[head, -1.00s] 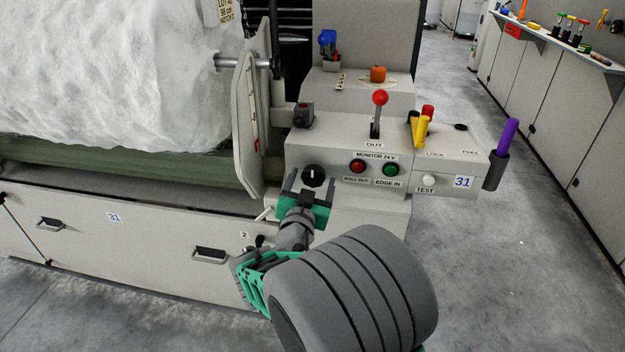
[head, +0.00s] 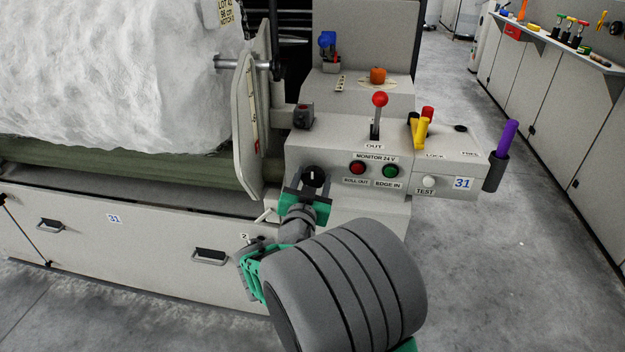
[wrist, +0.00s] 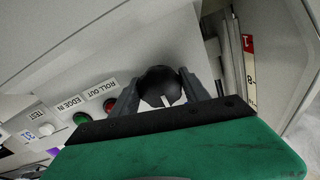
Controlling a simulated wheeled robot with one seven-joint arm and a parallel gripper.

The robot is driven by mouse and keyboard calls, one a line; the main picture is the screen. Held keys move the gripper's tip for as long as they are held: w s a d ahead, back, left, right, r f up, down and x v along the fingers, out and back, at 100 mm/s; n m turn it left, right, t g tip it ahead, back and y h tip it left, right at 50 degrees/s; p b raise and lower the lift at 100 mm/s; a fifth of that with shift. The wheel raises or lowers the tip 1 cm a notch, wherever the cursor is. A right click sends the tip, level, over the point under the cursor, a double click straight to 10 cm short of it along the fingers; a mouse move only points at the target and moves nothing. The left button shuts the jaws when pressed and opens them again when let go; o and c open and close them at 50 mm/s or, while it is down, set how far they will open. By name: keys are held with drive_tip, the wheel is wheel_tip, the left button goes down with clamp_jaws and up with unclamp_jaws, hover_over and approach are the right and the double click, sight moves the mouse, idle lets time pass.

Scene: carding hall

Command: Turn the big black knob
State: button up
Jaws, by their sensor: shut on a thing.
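The big black knob (head: 314,174) sits on the sloped front of the grey control box, left of the red button. A white pointer line on its face stands about upright in the head view. My gripper (head: 312,183) reaches it from below, with one finger on each side. In the wrist view the knob (wrist: 160,80) is between the two fingertips (wrist: 168,86), and the gripper is shut on it. The fingers hide parts of the knob's sides.
The red button (head: 357,168) and green button (head: 390,171) are close to the right of the knob. A red-topped lever (head: 379,101) stands above. A pale curved guard plate (head: 246,130) and white roll (head: 110,75) are on the left. Floor on the right is clear.

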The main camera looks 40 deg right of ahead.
drive_tip(key=shift+c, duration=1.2)
drive_tip(key=shift+n, duration=0.4)
drive_tip(key=n, duration=0.3)
drive_tip(key=n+p, duration=0.1)
drive_tip(key=n, duration=0.4)
drive_tip(key=shift+s, duration=0.1)
drive_tip(key=o, duration=1.4)
drive_tip(key=shift+c, duration=0.2)
